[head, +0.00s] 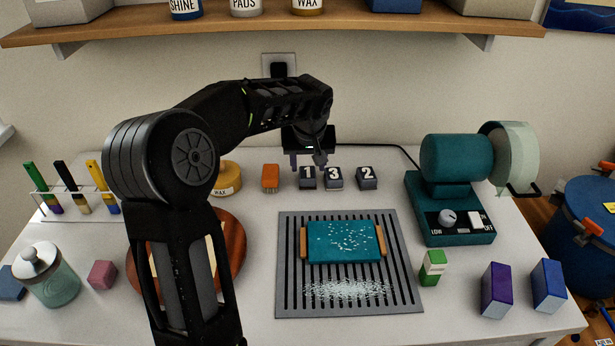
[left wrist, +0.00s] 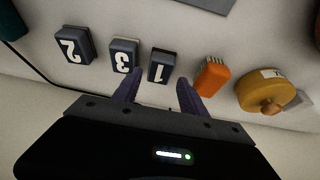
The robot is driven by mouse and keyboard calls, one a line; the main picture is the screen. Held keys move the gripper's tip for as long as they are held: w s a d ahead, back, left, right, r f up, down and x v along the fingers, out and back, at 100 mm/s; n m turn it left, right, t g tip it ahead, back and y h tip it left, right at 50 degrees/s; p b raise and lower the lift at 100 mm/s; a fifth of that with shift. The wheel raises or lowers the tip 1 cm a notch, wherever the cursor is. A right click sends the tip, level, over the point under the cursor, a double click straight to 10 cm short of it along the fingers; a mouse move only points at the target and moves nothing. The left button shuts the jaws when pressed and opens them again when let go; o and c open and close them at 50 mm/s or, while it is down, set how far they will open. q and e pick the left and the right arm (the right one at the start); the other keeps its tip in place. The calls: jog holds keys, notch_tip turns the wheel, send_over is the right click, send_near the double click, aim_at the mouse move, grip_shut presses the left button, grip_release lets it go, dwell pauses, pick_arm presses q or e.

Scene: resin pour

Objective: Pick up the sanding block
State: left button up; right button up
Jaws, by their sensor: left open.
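Three dark blocks marked with white numbers stand in a row at the back of the table: block 1 (head: 307,178), block 3 (head: 334,179) and block 2 (head: 367,178). I cannot tell which block is the sanding block. My left gripper (head: 307,161) is open and empty, pointing down just above block 1. In the left wrist view, block 1 (left wrist: 161,66) lies ahead of the gap between the open fingers (left wrist: 158,93). Block 3 (left wrist: 123,56) is close beside one fingertip, and block 2 (left wrist: 75,45) is farther left. My right gripper is out of view.
An orange bristled block (head: 270,177) and a yellow wax tin (head: 228,180) stand left of block 1. A grey slotted mat (head: 290,290) bears a teal piece (head: 344,242) with pale flecks. A teal machine (head: 450,210) stands right. A shelf (head: 400,27) overhangs the back.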

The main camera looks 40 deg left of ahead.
aim_at(308, 173)
pick_arm(q)
jog(key=shift+f, duration=0.1)
jog(key=p+x, duration=0.1)
jog(key=x, duration=0.4)
jog(key=shift+w+a, duration=0.1)
jog(key=shift+w, duration=0.05)
dwell(0.4)
grip_shut()
dwell(0.4)
